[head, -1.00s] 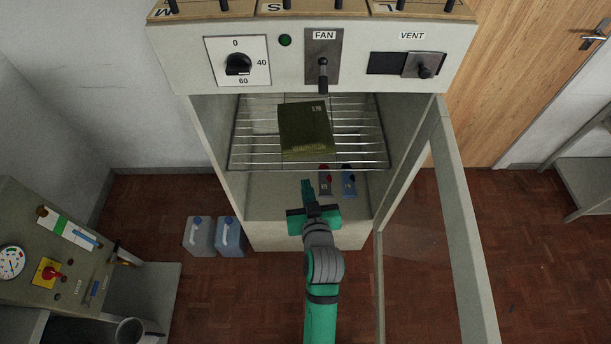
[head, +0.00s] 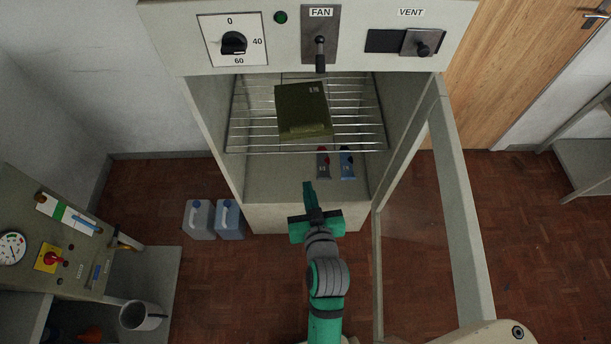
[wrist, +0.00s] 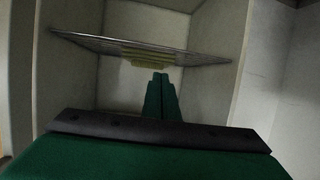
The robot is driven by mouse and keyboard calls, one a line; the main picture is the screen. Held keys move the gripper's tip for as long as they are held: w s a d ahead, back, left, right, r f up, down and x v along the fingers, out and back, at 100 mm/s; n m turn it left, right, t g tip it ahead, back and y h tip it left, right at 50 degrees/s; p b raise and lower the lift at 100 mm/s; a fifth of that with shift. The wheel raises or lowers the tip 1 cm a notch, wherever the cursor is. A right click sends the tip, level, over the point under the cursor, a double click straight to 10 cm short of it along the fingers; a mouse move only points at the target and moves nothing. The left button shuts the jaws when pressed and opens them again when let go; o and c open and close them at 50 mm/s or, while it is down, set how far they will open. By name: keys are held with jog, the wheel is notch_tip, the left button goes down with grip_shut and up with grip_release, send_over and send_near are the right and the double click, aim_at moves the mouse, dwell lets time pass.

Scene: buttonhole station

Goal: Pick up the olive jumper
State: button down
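The olive jumper (head: 303,108) lies folded flat on the wire rack (head: 354,108) inside the open cabinet. In the wrist view its underside (wrist: 148,57) shows through the bars of the rack (wrist: 205,56). My green gripper (head: 310,200) is at the cabinet's front, below the rack's level in the head picture and apart from the jumper. In the wrist view the two fingers (wrist: 160,97) lie side by side with no clear gap, pointing into the cabinet under the rack. Nothing shows between them.
The cabinet's glazed door (head: 460,215) stands open on the right. A red-capped tube (head: 323,163) and a blue one (head: 347,163) lie on the cabinet floor. Two jugs (head: 213,219) stand on the floor to the left. A control panel bench (head: 75,240) is at far left.

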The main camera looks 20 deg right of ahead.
jog(key=s+a+n+y, duration=0.1)
jog(key=s+a, duration=0.5)
jog(key=s, duration=0.6)
jog(key=s+a+t+y, duration=0.1)
jog(key=s+a, duration=0.5)
jog(key=s, duration=0.6)
jog(key=shift+s+a+f+n+t, duration=0.15)
jog(key=shift+s+a+n+t, duration=0.15)
jog(key=shift+s+a+n, duration=0.1)
jog(key=shift+w, duration=0.1)
